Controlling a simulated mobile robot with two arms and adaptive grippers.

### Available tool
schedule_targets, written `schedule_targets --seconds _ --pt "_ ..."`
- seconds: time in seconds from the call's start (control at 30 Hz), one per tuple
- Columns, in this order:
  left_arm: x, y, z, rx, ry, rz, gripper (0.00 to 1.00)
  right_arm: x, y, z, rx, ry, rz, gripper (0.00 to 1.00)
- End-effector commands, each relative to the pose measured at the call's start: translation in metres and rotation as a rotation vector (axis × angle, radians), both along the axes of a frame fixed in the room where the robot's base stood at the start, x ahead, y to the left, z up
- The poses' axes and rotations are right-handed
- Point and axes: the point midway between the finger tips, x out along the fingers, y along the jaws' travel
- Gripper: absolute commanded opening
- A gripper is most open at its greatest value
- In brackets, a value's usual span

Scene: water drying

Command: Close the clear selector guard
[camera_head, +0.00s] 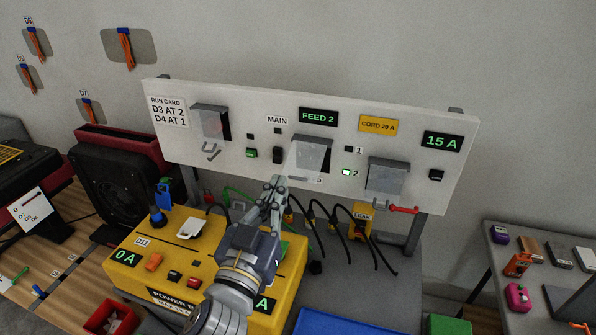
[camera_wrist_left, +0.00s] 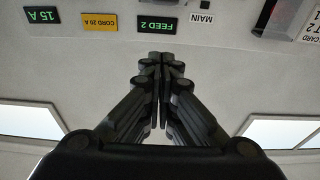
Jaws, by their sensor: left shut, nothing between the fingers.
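A white control panel (camera_head: 240,100) faces me. Below its FEED 2 display (camera_head: 318,117) is a clear guard (camera_head: 308,158), beside the marks 1 and 2. The guard looks tilted out from the panel, but I cannot tell how far it is swung. My left gripper (camera_head: 279,182) is shut and empty, its tips just below and left of this guard; I cannot tell whether they touch it. In the left wrist view the shut fingers (camera_wrist_left: 161,60) point at the panel, seen upside down. My right gripper is not in view.
A yellow power box (camera_head: 130,262) stands below my left arm. Black cables (camera_head: 340,225) hang under the panel. A red handle (camera_head: 403,209) sticks out at the lower right.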

Motion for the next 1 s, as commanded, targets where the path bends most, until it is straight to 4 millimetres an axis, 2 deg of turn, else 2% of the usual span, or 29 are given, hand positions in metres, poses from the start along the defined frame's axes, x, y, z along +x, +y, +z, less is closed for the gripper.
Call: schedule_targets --seconds 0.17,0.7,0.73,0.8,1.0 --pt "0.013 -0.005 0.006 0.002 -0.006 -0.001 0.0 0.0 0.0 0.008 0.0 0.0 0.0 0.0" --pt "0.096 -0.032 0.023 0.002 -0.004 -0.001 0.0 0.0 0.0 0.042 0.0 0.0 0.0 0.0" --pt "0.093 -0.031 0.01 0.003 0.003 0.0 0.0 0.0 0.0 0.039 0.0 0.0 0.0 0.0" --pt "0.091 -0.03 0.0 0.003 0.003 0.0 0.0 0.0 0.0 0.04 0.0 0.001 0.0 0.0" --pt "0.088 -0.028 -0.017 0.001 0.0 0.001 0.0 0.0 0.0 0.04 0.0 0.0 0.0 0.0"
